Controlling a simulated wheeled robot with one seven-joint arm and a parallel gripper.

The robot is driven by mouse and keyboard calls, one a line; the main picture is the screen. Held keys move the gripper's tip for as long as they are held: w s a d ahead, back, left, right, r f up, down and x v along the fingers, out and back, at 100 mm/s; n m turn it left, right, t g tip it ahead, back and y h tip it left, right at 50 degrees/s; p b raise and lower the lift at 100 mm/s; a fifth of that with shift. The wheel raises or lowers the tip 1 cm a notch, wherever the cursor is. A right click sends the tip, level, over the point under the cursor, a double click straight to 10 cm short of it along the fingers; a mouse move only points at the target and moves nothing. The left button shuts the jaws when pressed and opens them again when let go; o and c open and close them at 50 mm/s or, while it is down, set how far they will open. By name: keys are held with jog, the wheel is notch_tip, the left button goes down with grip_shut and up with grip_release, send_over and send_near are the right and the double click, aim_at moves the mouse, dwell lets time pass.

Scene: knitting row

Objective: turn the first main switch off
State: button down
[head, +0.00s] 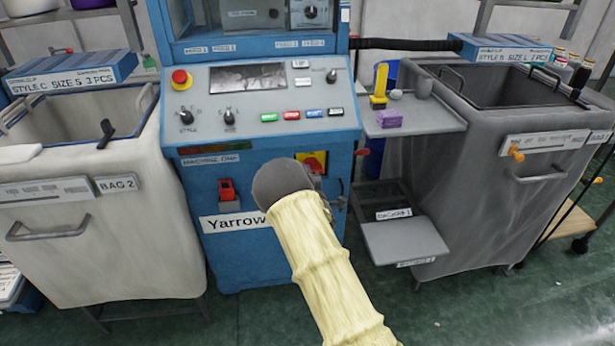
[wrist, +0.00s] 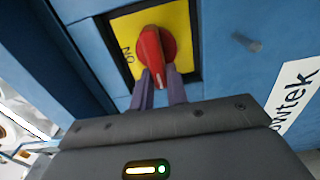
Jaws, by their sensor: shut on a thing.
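The main switch is a red rotary knob (wrist: 150,48) on a yellow plate (wrist: 184,22) set in the blue machine front. The letters "ON" show on the plate beside the knob in the wrist view. My gripper (wrist: 162,80) is shut on the red knob, with one purple-grey finger on each side of its lower part. In the head view the yellow plate (head: 318,158) shows just behind my wrist. My arm hides most of the knob and my fingers there. I cannot tell exactly which mark the knob points to.
The blue machine (head: 252,262) carries a sloped control panel (head: 262,98) with coloured buttons and a red emergency stop (head: 181,78). A light bag bin (head: 130,235) stands left, a grey bin (head: 475,200) right. A small grey shelf (head: 435,116) holding small items juts out right of the switch.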

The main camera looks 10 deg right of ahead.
dwell(0.5)
jog(key=c, duration=1.4)
grip_release()
jog(key=shift+f, duration=0.1)
jog(key=s, duration=1.7)
jog(key=shift+s+p, duration=0.2)
jog(key=shift+p, duration=0.2)
